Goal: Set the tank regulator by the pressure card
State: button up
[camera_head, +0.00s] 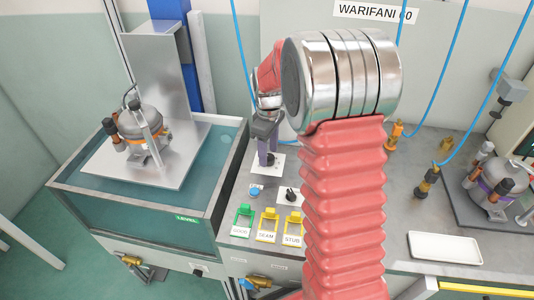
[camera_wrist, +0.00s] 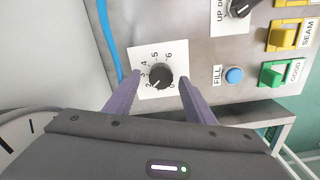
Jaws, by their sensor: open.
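A black knob (camera_wrist: 160,76) with a white pointer line sits on a white plate (camera_wrist: 146,55) numbered up to 6; it looks like the regulator. Its pointer is toward the low numbers, near 2, lower left in the wrist view. My gripper (camera_wrist: 161,79) is open, with its purple fingers on either side of the knob; I cannot tell whether they touch it. In the head view my gripper (camera_head: 267,152) points down at the plate (camera_head: 262,168), hiding part of it. No pressure card can be made out. Part of a round gauge face (camera_wrist: 14,150) shows at lower left in the wrist view.
Right by the plate are a blue FILL button (camera_wrist: 234,75) and another knob (camera_wrist: 240,8). Green (camera_head: 243,221) and yellow (camera_head: 268,224) holders line the bench front. A water tank (camera_head: 215,205) with a compressor (camera_head: 140,122) stands left. Another compressor (camera_head: 490,187) and hanging blue hoses are at right.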

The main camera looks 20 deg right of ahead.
jog(key=shift+f, duration=0.45)
jog(key=c, duration=1.1)
jog(key=shift+o, duration=0.2)
jog(key=shift+a, duration=0.1)
